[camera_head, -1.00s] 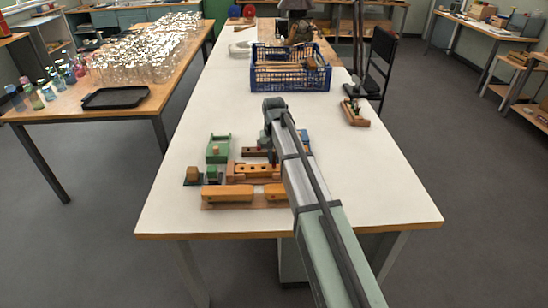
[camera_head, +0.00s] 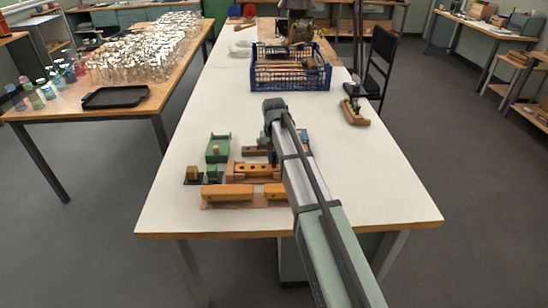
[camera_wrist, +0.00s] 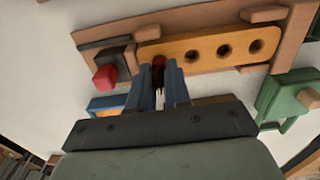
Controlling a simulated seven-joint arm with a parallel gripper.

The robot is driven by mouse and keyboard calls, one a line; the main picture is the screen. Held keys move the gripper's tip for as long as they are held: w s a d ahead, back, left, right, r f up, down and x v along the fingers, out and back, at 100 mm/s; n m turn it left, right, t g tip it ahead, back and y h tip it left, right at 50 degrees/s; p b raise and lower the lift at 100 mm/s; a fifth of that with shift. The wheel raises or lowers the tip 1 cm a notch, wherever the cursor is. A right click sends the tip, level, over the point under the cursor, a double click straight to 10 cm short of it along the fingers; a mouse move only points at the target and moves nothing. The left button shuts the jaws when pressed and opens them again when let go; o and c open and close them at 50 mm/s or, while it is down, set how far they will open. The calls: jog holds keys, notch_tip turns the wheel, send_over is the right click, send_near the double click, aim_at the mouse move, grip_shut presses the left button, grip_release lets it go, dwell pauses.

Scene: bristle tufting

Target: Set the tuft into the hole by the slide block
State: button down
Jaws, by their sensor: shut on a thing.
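My gripper (camera_wrist: 160,92) points at the holed orange bar (camera_wrist: 205,42) in the wrist view, its blue fingers shut on a thin, dark reddish tuft (camera_wrist: 158,74). The tuft's far end lies over the bar's left end, in line with the row of holes. I cannot tell whether it is inside a hole there. Several open holes run along the bar to the right. A black block with a red knob (camera_wrist: 106,77), perhaps the slide block, sits at the bar's left end. In the head view, my arm hides the gripper tips; the bar (camera_head: 254,169) shows to their left.
A green block with a wooden peg (camera_wrist: 285,100) stands close on the right in the wrist view. In the head view, a double orange block (camera_head: 228,192) lies at the front, a green tray (camera_head: 218,147) behind. A blue crate (camera_head: 290,78) stands far back.

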jog(key=c, duration=0.6)
grip_release()
jog(key=shift+r, duration=0.15)
jog(key=shift+r, duration=3.4)
